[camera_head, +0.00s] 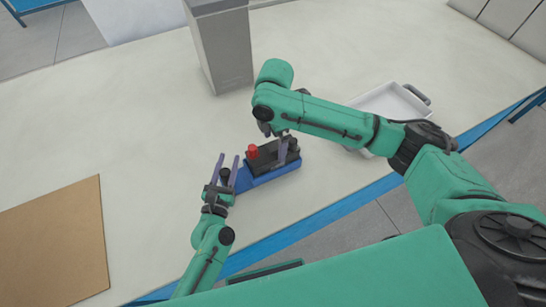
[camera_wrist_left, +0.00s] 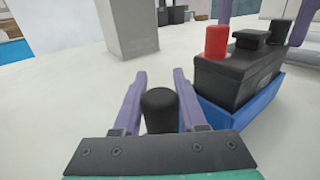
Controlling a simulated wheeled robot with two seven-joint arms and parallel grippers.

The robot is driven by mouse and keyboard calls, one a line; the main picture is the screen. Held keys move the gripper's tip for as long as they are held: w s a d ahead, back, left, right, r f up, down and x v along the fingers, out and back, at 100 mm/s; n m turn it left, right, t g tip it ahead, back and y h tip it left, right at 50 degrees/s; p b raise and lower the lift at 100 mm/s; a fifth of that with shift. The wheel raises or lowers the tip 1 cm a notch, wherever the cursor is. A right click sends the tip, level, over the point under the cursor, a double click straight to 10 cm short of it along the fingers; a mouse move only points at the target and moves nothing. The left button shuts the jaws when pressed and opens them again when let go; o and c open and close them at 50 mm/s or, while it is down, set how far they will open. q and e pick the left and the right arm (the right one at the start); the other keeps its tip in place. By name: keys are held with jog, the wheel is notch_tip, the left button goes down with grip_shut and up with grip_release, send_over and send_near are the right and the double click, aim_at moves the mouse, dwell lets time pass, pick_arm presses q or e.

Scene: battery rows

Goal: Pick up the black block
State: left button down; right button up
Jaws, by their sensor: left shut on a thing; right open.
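A small black block (camera_wrist_left: 160,108) with a rounded, cylinder-like top stands between the purple fingers of my left gripper in the left wrist view. My left gripper (camera_head: 227,166) is shut on this block, beside the left end of a blue tray. My right gripper (camera_head: 284,150) is open, with its purple fingers at the large black battery-like body (camera_wrist_left: 232,82). That body sits in the blue tray (camera_head: 272,177) and carries a red cylinder (camera_head: 253,151), a black middle piece (camera_wrist_left: 250,39) and a black cylinder (camera_wrist_left: 279,33). My right arm partly hides the far side.
A grey box-like post (camera_head: 222,50) stands behind the blue tray. A white tray (camera_head: 392,99) lies to the right, partly behind my right arm. A brown board (camera_head: 52,245) lies at the left. The pale table is clear between the board and the post.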

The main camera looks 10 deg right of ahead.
jog(key=f, duration=0.5)
jog(key=shift+a+f, duration=0.2)
jog(key=shift+f, duration=0.15)
grip_shut()
jog(key=shift+w+r, duration=0.2)
jog(key=shift+r, duration=0.35)
pick_arm(q)
jog(key=shift+f, duration=0.1)
pick_arm(e)
notch_tip(320, 180, up, 9)
jog(key=shift+r, duration=0.15)
pick_arm(q)
jog(key=c, duration=0.6)
grip_release()
jog(key=shift+o, duration=1.1)
jog(key=shift+w, duration=0.1)
jog(key=v, duration=1.2)
